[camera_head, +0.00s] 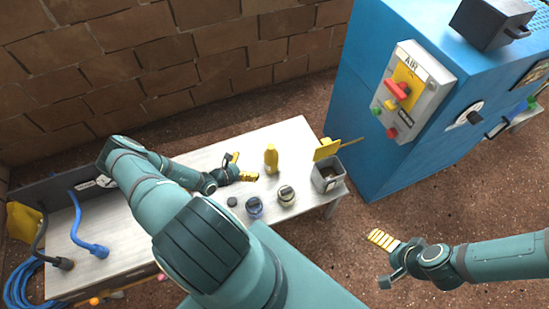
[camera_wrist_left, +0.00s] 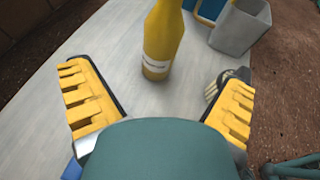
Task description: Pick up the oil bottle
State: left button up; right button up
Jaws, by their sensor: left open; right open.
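The oil bottle appears to be the yellow bottle (camera_head: 271,159) standing upright on the white table (camera_head: 290,133). It also shows in the left wrist view (camera_wrist_left: 162,42), with a pale label near its base and its top cut off by the frame. My left gripper (camera_head: 241,168) is over the table, just left of the bottle. In the left wrist view its yellow fingers (camera_wrist_left: 160,105) are spread wide, with the bottle ahead of the gap between them and not touched. My right gripper (camera_head: 383,258) is open and empty, off the table at the right, above the floor.
A blue cabinet (camera_head: 370,120) rises beyond. Blue hoses (camera_head: 88,240) lie left.

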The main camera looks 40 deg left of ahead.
aim_at(265, 158)
pick_arm(q)
jog(key=b+x, duration=0.1)
jog(key=x, duration=0.6)
jog(key=shift+w+d+f+b, duration=0.15)
jog(key=shift+w+b, duration=0.1)
jog(key=shift+b, duration=0.1)
jog(key=shift+r+b+x, duration=0.1)
jog(key=shift+b+x, duration=0.4)
jog(key=shift+x, duration=0.85)
jog(key=shift+r+b+x, duration=0.15)
jog(key=shift+b+x, duration=0.35)
jog(key=shift+x, duration=0.85)
jog(key=shift+d+r, duration=0.1)
jog(key=shift+c, duration=0.3)
jog(key=c, duration=1.1)
